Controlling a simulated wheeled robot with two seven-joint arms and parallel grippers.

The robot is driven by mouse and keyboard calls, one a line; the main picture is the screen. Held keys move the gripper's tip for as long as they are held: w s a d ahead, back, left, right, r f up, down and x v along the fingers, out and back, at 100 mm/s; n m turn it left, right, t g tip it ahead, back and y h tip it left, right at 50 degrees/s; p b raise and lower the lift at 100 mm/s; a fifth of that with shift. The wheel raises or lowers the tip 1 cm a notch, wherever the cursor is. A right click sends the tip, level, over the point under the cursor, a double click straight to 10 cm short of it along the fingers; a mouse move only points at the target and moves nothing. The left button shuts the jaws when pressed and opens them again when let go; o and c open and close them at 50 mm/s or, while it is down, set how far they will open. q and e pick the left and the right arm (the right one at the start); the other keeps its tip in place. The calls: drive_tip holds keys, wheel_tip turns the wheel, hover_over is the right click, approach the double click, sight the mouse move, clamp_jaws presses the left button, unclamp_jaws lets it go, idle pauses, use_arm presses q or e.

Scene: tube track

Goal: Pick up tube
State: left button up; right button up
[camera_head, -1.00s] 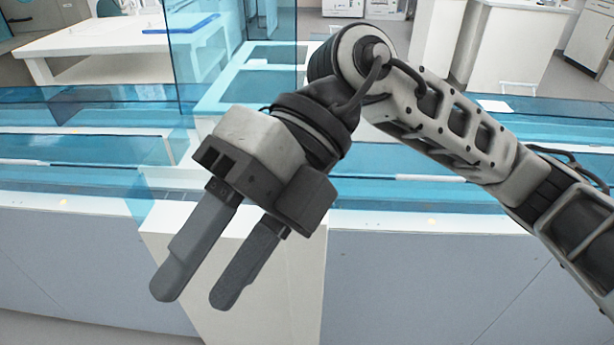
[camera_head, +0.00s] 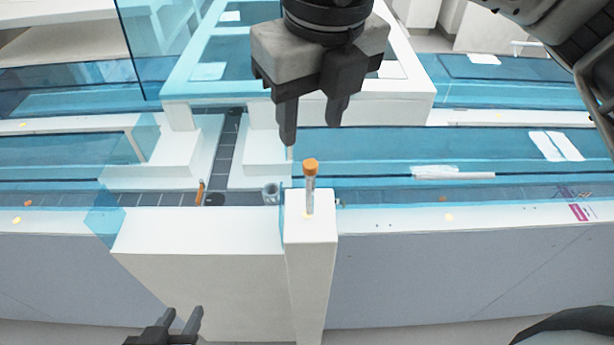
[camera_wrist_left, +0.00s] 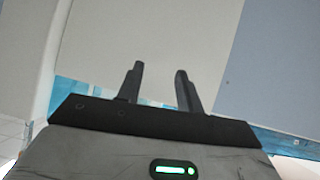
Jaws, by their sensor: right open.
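A clear tube with an orange cap (camera_head: 310,188) stands upright on top of a white post at the front of the track. My right gripper (camera_head: 308,134) points down, open and empty, and in the picture its fingertips are just above the tube's cap. I cannot tell its exact distance from the tube. My left gripper (camera_head: 183,310) is low at the bottom left, in front of the white front panel. It also shows in the left wrist view (camera_wrist_left: 160,70), fingers apart with nothing between them.
The white post (camera_head: 311,265) bears the tube. A grey cylinder (camera_head: 271,194) stands left of it on the dark track, with a smaller orange-capped item (camera_head: 200,193) further left. Blue transparent panels (camera_head: 370,150) and a white raised frame (camera_head: 410,108) lie behind.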

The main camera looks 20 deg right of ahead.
sight(307, 163)
drive_tip(key=f, duration=0.6)
drive_tip(key=shift+w+a, duration=0.1)
drive_tip(key=shift+w, duration=0.25)
drive_tip(key=f, duration=0.2)
drive_tip(key=f+p, duration=0.1)
drive_tip(key=f, duration=0.1)
drive_tip(key=shift+w+d+f, duration=0.15)
drive_tip(key=shift+d+f, duration=0.05)
drive_tip(key=shift+f, duration=0.1)
drive_tip(key=shift+w+f, duration=0.1)
drive_tip(key=shift+f, duration=0.45)
use_arm(q)
drive_tip(key=shift+s+a+r, duration=0.1)
use_arm(e)
drive_tip(key=c, duration=0.9)
drive_tip(key=shift+r, duration=0.15)
